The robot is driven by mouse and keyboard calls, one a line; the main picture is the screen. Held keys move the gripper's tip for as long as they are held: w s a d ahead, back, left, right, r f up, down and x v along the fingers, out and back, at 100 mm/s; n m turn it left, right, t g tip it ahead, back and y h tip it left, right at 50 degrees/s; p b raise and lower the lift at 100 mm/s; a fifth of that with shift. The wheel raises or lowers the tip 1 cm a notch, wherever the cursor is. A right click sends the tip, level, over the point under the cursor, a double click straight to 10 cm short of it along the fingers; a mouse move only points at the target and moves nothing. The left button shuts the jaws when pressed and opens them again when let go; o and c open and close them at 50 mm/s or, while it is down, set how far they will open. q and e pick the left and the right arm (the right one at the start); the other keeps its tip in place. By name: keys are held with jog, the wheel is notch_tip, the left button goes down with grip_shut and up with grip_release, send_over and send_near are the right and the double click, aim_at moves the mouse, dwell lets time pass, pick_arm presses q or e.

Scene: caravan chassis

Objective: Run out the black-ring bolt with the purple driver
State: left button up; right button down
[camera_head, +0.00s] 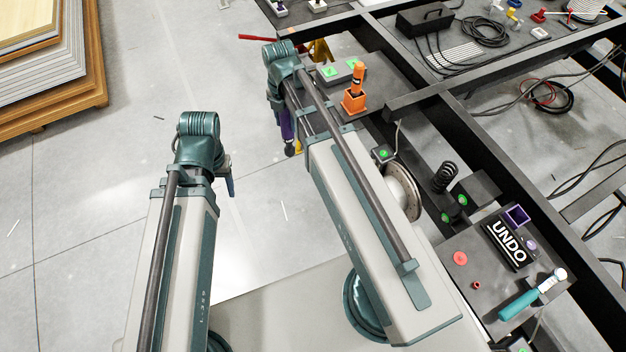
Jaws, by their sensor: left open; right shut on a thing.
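My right gripper (284,118) is at the upper middle, partly hidden behind its own wrist, and shut on the purple driver (287,131). The driver points down, with its dark lower end beside the chassis edge. My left gripper (229,176) is open and empty over the bare floor, mostly hidden by its wrist. Several green-marked fittings show on the chassis: a pair of green pads (330,71) near the orange holder, a dark block with a green top (383,154), and green-faced parts near the spring (462,200). I cannot tell which one has the black ring.
An orange driver stands in an orange holder (353,104). A purple square holder (517,215) is empty beside the UNDO sign (507,241). A teal-handled tool (520,304), red disc (460,258) and black spring (445,176) are at right.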

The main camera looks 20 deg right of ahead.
pick_arm(q)
jog(key=shift+o, duration=0.6)
notch_tip(320, 180, down, 17)
jog(key=b, duration=1.7)
notch_tip(320, 180, down, 53)
jog(key=b, duration=5.3)
jog(key=shift+w+f, duration=0.15)
pick_arm(e)
jog(key=d+f+h, duration=0.5)
jog(key=f+h, duration=0.1)
jog(key=f, duration=1)
jog(key=w+d+f+m+t+h, duration=0.1)
jog(key=d+f+h, duration=0.4)
jog(key=f, duration=1.1)
jog(key=w+d+f+h, duration=0.1)
jog(key=d+f+h, duration=0.4)
jog(key=f, duration=1.1)
jog(key=shift+d+f+t+h, duration=0.15)
jog(key=shift+d+t+h, duration=0.15)
jog(key=shift+h, duration=0.7)
jog(key=shift+a, duration=0.1)
